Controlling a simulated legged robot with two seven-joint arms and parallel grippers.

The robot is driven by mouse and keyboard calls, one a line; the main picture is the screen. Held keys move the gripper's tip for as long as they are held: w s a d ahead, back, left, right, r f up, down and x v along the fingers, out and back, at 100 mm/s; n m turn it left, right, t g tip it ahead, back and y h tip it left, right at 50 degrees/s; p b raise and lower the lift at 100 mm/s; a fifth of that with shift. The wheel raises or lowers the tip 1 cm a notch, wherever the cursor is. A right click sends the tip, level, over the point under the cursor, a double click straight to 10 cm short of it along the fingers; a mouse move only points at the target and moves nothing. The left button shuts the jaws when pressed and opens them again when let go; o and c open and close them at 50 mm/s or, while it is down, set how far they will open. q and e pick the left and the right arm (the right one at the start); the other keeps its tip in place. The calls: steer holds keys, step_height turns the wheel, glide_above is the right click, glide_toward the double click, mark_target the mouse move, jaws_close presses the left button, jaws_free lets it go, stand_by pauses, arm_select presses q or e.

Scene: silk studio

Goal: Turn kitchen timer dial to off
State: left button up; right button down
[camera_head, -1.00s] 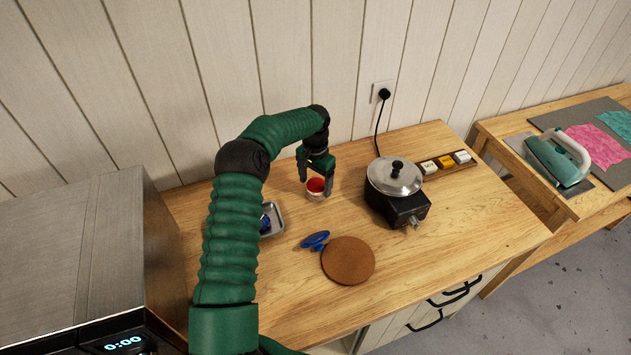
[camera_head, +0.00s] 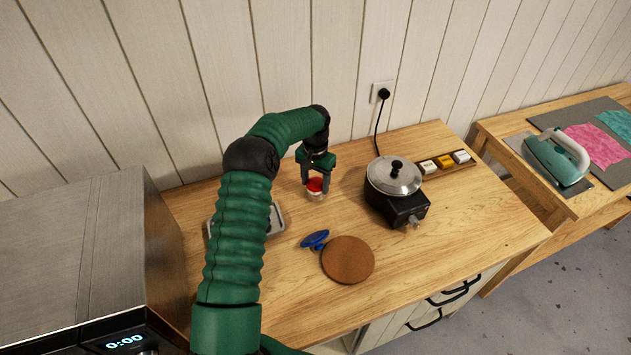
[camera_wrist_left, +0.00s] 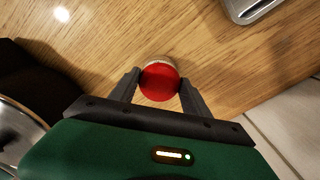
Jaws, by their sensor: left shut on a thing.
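The kitchen timer (camera_head: 315,195) is a small white round body with a red dial (camera_head: 315,185) on top. It stands on the wooden table near the wall. In the left wrist view the red dial (camera_wrist_left: 160,82) sits between the two dark fingertips, with a sliver of the pale timer rim (camera_wrist_left: 158,63) behind it. My left gripper (camera_head: 318,186) points down and is shut on the red dial, one finger on each side. The dial's markings cannot be read. My right gripper is not in view.
A lidded pot (camera_head: 394,178) on a black burner stands to the right, its cord running to a wall socket. A brown round mat (camera_head: 348,260) and a blue object (camera_head: 315,240) lie in front. A metal tray (camera_head: 277,219) is partly behind my arm.

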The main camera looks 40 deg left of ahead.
mark_target(315, 182)
arm_select(q)
steer(key=o, duration=1.4)
step_height(315, 182, up, 17)
steer(key=shift+a+f+b, duration=0.1)
steer(key=shift+f+b, duration=0.05)
steer(key=shift+b, duration=0.3)
